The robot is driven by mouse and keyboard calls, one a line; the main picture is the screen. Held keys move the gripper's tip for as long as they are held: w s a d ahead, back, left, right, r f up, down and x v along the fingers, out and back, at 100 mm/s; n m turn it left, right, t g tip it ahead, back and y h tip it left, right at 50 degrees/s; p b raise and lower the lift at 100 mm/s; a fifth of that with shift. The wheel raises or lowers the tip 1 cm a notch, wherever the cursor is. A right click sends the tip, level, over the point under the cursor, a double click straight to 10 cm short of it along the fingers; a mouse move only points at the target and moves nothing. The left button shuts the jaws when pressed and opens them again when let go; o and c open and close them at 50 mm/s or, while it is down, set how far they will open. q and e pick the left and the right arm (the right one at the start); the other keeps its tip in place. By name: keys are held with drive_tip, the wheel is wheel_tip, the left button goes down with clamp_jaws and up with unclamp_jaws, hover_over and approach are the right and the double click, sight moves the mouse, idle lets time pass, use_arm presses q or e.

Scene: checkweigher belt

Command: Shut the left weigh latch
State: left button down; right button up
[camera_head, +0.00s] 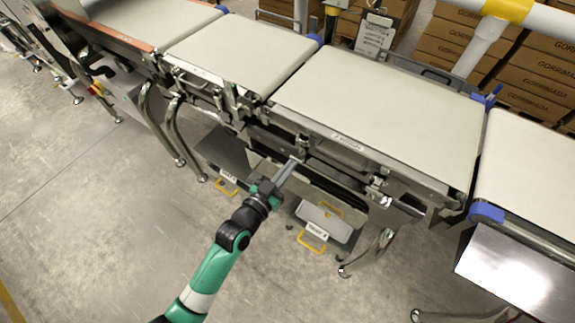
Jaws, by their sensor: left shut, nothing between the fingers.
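My left gripper (293,162) reaches in from the bottom on a green and black arm. Its fingers are together and empty, and they point up toward the front side of the middle weigh belt (375,100). A small metal latch (302,143) sits on that front side, just above and right of the fingertips. Whether the fingers touch it, and whether it is open or shut, I cannot tell. A second metal latch (377,186) sits farther right on the same side. My right gripper is not in view.
Belts continue to the left (240,52) and right (530,165). Below the frame are trays with yellow handles (312,242) and metal legs (365,255). A clipboard (374,35) and stacked cartons (540,70) stand behind. The concrete floor (90,220) at left is clear.

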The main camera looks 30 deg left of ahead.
use_arm(q)
drive_tip(key=s+f+b, duration=0.4)
drive_tip(key=s+f, duration=0.2)
drive_tip(key=s, duration=0.1)
drive_tip(key=shift+s+a, duration=0.3)
drive_tip(key=shift+s, duration=0.05)
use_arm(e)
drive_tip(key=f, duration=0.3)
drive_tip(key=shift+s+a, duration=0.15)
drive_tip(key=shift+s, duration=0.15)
